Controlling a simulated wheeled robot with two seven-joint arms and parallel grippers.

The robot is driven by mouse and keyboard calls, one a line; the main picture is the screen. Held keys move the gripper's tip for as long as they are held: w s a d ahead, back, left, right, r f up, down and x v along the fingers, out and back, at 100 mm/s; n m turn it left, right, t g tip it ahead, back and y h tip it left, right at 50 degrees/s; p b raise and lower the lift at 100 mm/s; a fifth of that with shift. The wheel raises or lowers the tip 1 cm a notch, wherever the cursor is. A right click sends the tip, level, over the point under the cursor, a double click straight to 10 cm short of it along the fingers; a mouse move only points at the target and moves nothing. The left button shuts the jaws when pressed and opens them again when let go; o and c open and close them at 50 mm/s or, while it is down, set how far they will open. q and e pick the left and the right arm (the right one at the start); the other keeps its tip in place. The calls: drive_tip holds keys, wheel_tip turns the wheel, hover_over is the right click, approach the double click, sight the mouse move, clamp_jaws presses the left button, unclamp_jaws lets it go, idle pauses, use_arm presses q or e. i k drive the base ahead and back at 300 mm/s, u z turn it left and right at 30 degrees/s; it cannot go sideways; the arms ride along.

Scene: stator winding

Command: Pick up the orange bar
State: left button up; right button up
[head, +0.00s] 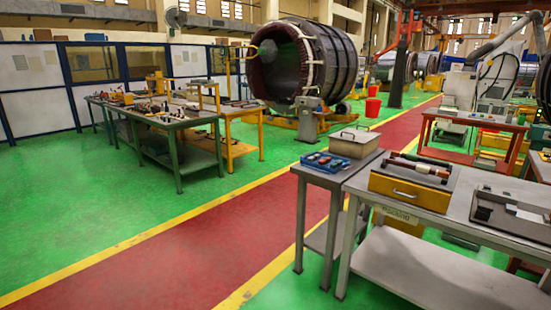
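No bar that is clearly orange can be made out. A thin bar-like piece with pale and reddish-brown parts (422,168) lies on top of a yellow box (406,194) on the grey table at the right. I cannot tell whether it is the orange bar. Small orange and yellow items lie on the green workbench (178,122) at the left, too small to tell apart. Neither of my grippers shows in the head view.
The grey table (375,217) also carries a dark tray (512,212). A side table holds a blue tray (326,162) and a metal box (354,142). A large stator (335,60) stands behind. The red walkway (190,255) is clear.

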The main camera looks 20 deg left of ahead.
sight(323, 162)
drive_tip(key=u, duration=0.5)
drive_tip(key=i, duration=1.75)
drive_tip(key=z, duration=0.6)
